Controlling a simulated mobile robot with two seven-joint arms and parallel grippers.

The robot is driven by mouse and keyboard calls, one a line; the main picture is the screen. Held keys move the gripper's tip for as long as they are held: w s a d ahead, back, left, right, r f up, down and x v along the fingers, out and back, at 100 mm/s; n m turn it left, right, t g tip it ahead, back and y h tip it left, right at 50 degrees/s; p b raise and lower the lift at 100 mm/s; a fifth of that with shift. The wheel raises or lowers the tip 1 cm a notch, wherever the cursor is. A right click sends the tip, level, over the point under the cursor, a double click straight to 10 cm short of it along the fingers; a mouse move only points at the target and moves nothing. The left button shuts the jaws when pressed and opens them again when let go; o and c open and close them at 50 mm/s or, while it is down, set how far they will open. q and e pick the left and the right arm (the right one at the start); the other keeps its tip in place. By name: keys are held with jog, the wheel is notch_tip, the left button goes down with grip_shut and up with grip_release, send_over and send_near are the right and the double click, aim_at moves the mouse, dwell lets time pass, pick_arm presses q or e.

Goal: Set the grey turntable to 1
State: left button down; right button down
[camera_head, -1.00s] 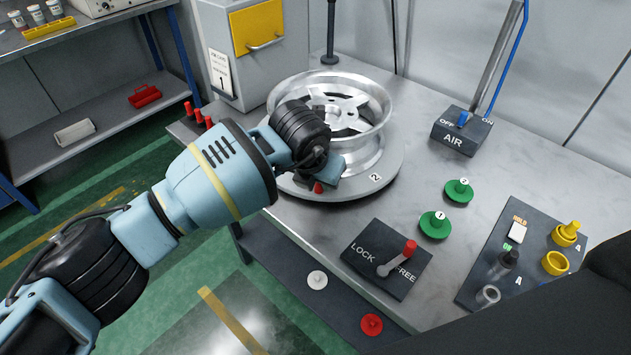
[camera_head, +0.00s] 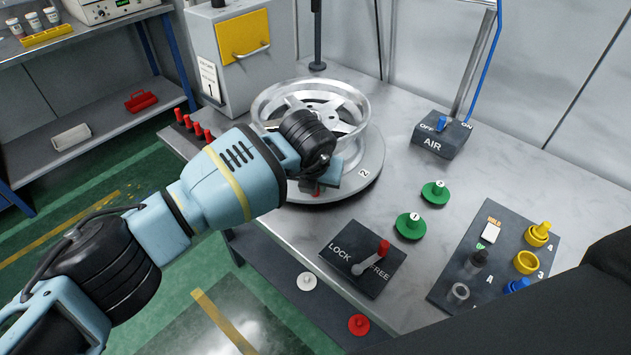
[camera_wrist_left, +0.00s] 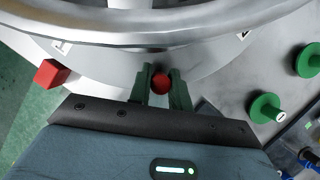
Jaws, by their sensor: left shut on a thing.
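The grey turntable (camera_head: 368,184) is a round disc on the bench with a silver wheel (camera_head: 360,97) on it. A label "2" faces front right on its edge. My left gripper (camera_head: 322,190) is at the disc's front edge, shut on a red knob (camera_wrist_left: 162,85), with a green finger on either side of it in the left wrist view. A red block (camera_wrist_left: 52,74) sits by the disc's left edge there. Two partly cut-off labels show on the disc in that view. My left arm hides the disc's front left. My right gripper is not in view.
A lever (camera_head: 372,257) on the LOCK/FREE plate has its red tip by FREE. Green numbered knobs (camera_head: 410,226), an AIR switch box (camera_head: 440,139) and a control panel (camera_head: 450,290) stand to the right. A cabinet (camera_head: 236,85) with a "1" card stands behind left.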

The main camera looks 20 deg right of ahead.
pick_arm(q)
jog(key=shift+d, duration=0.15)
jog(key=c, duration=1.3)
grip_release()
jog(key=shift+d, duration=0.1)
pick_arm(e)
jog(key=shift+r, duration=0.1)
pick_arm(q)
jog(key=shift+s+r, duration=0.1)
jog(key=shift+r, duration=0.25)
jog(key=p+v, duration=0.1)
jog(key=v, duration=0.6)
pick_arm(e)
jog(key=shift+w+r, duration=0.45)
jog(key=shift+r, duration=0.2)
pick_arm(q)
jog(key=shift+s, duration=0.1)
